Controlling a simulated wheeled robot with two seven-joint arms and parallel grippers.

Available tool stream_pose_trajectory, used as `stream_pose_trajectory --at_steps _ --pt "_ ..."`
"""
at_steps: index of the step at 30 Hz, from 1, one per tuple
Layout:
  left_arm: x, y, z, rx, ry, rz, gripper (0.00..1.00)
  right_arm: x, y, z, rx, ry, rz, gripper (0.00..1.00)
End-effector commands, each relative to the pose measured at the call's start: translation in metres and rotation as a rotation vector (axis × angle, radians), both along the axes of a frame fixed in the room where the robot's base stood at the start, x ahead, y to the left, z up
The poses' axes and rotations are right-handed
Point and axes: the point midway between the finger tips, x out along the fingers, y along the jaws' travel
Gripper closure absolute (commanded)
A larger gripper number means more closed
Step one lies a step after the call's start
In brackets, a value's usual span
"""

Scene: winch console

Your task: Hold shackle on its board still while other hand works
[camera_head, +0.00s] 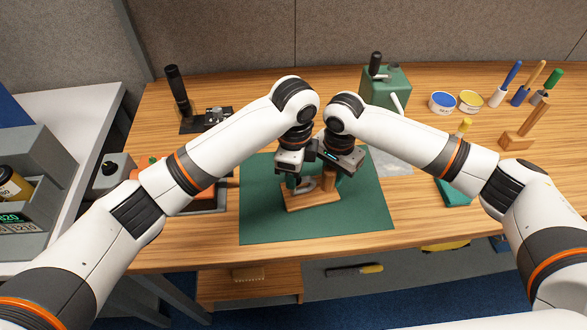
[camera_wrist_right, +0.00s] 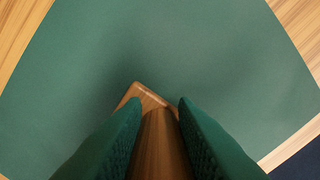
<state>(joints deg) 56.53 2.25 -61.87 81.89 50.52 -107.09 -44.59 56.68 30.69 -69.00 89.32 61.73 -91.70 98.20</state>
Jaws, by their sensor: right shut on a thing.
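A small wooden board (camera_head: 313,203) lies on the green mat (camera_head: 262,218). A grey metal shackle (camera_head: 306,187) sits on it, partly hidden under my grippers. My right gripper (camera_head: 330,180) is over the right part of the board, shut on an upright wooden post. In the right wrist view the post (camera_wrist_right: 158,150) stands between the green fingers, with a corner of the board beyond it. My left gripper (camera_head: 293,182) points down over the left part of the board, close beside the shackle. Whether its fingers touch the shackle or are closed is hidden.
A green box with a black handle (camera_head: 386,90) stands behind the mat. Blue and yellow tins (camera_head: 442,102), screwdrivers and a wooden stand (camera_head: 525,128) are at the right. A black upright tool (camera_head: 178,92) is at the back left. The front of the mat is clear.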

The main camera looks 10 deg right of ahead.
Motion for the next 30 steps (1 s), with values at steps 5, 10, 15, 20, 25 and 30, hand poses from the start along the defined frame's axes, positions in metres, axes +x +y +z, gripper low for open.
stream_pose_trajectory --at_steps 5,10,15,20,25,30 --pt "0.0 0.0 0.0 0.0 0.0 0.0 0.62 0.0 0.0 0.001 0.001 -0.001 0.0 1.0" --pt "0.0 0.0 0.004 -0.001 -0.001 0.0 0.62 0.0 0.0 0.001 0.001 -0.001 0.0 1.0" --pt "0.0 0.0 0.016 -0.001 -0.001 -0.001 0.62 0.0 0.0 0.001 0.001 -0.001 0.0 1.0" --pt "0.0 0.0 0.027 0.0 0.0 -0.001 0.62 0.0 0.0 0.001 0.001 -0.001 0.0 1.0" --pt "0.0 0.0 0.03 0.0 0.0 0.0 0.62 0.0 0.0 0.001 0.001 -0.001 0.0 1.0" --pt "0.0 0.0 0.03 0.0 0.0 0.0 0.62 0.0 0.0 0.001 0.001 -0.001 0.0 1.0"
